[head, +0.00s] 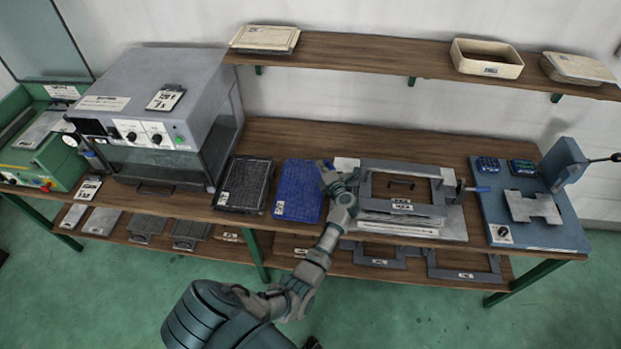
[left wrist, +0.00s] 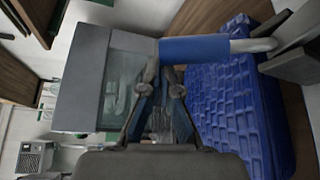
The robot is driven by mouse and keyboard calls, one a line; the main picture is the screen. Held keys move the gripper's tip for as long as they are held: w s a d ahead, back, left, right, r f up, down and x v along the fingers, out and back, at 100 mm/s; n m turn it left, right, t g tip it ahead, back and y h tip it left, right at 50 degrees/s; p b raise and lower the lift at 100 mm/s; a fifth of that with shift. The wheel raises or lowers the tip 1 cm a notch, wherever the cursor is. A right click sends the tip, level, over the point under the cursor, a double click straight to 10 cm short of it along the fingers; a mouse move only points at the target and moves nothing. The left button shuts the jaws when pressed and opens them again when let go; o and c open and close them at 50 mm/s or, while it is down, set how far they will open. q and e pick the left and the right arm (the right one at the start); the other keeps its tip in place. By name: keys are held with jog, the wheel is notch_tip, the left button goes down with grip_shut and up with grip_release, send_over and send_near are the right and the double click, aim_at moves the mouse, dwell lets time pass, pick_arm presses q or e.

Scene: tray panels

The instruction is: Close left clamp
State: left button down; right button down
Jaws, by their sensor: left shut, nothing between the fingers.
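The left clamp shows in the left wrist view as a blue handle (left wrist: 195,48) on a pale metal rod (left wrist: 252,46). My left gripper (left wrist: 164,84) is shut and empty, its fingertips just below the handle in that picture. I cannot tell whether they touch it. In the head view my left gripper (head: 327,168) is at the left end of the grey frame fixture (head: 405,211) and hides most of the left clamp there. The right clamp's blue handle (head: 481,189) sticks out at the fixture's right side. My right gripper is not in view.
A blue textured tray panel (head: 298,190) and a black one (head: 246,184) lie left of the fixture. A grey machine with a glass front (head: 160,115) stands further left. A blue press base (head: 535,225) is at the right. A shelf (head: 390,58) runs above the back.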

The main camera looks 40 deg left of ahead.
pick_arm(q)
jog(key=d+m, duration=0.1)
jog(key=w+d+r+m+y+b, duration=0.1)
jog(key=w+d+r+m+y, duration=0.1)
jog(key=m, duration=0.1)
jog(key=shift+d+t+b, duration=0.15)
jog(key=shift+t+b, duration=0.2)
jog(key=shift+t, duration=0.05)
jog(key=shift+w+d, duration=0.1)
jog(key=shift+d, duration=0.05)
dwell(0.4)
